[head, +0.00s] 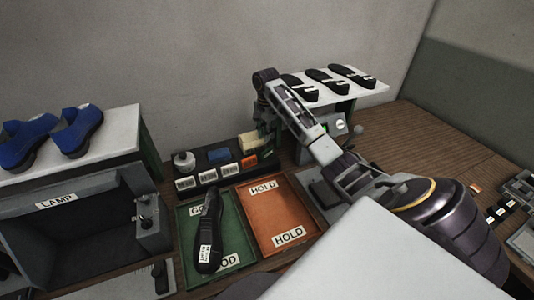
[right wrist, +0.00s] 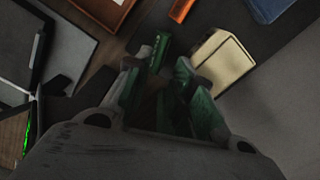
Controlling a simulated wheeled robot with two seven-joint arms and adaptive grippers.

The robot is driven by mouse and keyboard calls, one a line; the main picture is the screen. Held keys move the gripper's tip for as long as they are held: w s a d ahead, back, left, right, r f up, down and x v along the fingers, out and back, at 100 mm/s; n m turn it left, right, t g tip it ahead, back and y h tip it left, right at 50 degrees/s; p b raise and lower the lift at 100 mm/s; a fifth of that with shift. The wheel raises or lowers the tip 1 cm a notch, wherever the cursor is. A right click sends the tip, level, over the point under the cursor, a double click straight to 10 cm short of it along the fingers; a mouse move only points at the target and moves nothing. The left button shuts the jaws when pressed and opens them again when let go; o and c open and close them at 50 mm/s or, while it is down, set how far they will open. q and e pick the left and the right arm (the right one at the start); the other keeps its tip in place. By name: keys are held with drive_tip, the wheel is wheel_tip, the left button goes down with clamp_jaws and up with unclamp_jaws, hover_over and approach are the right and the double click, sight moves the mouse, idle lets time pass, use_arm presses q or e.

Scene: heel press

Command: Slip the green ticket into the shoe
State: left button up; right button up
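A dark shoe (head: 208,230) with a white label lies lengthwise in the green tray marked GOOD. My right gripper (head: 267,113) is at the back of the table, beside the rack of coloured pieces and far from the shoe. In the right wrist view its fingers (right wrist: 158,75) stand apart, with a gap between them. A narrow green piece (right wrist: 160,48), perhaps the green ticket, shows just beyond the fingertips; I cannot tell whether they touch it. In the head view my arm hides that spot. My left gripper is not in view.
A cream block (head: 252,140), an orange piece (head: 249,160) and a blue piece (head: 218,155) sit in the dark rack. The orange HOLD tray (head: 273,215) is empty. Several dark soles (head: 326,82) lie on a white shelf.

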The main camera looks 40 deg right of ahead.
sight(267, 150)
drive_tip(key=shift+f, duration=1.65)
drive_tip(key=shift+d+f+p, duration=0.1)
drive_tip(key=shift+f+p, duration=0.35)
drive_tip(key=shift+f, duration=0.05)
drive_tip(key=shift+w+d+f+p, duration=0.15)
drive_tip(key=shift+f+p, duration=0.35)
drive_tip(key=shift+f, duration=1.6)
drive_tip(key=c, duration=0.5)
drive_tip(key=shift+r, duration=0.1)
